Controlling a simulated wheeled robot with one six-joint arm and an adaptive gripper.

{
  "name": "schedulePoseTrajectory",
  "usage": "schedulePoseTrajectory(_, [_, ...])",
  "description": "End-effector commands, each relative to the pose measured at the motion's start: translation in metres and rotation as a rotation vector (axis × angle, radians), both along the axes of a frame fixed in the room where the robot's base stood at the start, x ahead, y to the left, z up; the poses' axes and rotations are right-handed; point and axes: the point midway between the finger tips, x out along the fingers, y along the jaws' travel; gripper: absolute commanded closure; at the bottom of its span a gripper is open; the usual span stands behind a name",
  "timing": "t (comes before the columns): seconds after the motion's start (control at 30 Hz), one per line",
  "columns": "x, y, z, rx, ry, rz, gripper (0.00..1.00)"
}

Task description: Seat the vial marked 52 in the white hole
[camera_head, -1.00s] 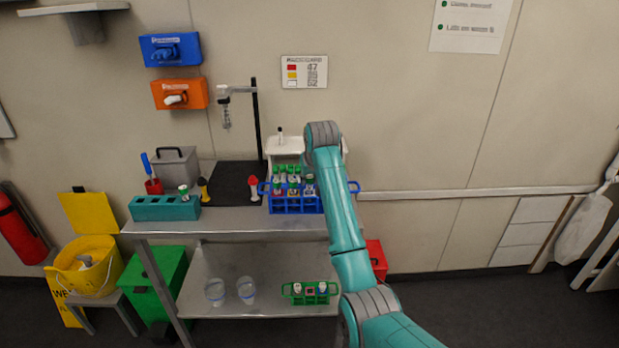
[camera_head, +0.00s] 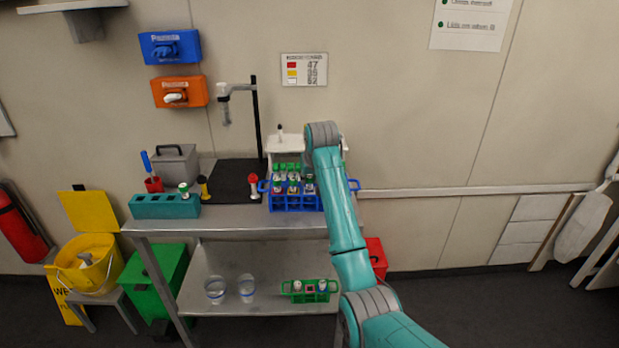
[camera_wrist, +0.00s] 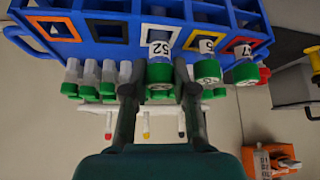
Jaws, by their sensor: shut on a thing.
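The vial marked 52 (camera_wrist: 160,70) has a green cap and a white label. It is between the two fingers of my gripper (camera_wrist: 156,82), which is shut on it. The white-framed hole (camera_wrist: 144,34) of the blue rack (camera_wrist: 93,52) is at the vial's lower end in the wrist view, and the label overlaps the frame. I cannot tell how deep the vial sits. The blue rack also shows in the head view (camera_head: 296,204), on the bench top. My gripper is hidden behind my arm there.
Two green-capped vials stand beside it in the rack, one at the yellow frame (camera_wrist: 206,68) and one marked 47 at the red frame (camera_wrist: 245,72). Several more capped vials (camera_wrist: 90,75) are close by. A wall sign (camera_head: 304,71) lists colours and numbers. A teal rack (camera_head: 165,208) stands left.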

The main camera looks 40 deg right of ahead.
Motion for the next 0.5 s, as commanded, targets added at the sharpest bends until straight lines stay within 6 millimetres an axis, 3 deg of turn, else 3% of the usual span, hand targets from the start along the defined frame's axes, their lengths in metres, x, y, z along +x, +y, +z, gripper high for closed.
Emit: schedulePoseTrajectory(0.5, [0.0,0.0,-0.0067,0.0,0.0,0.0,0.94])
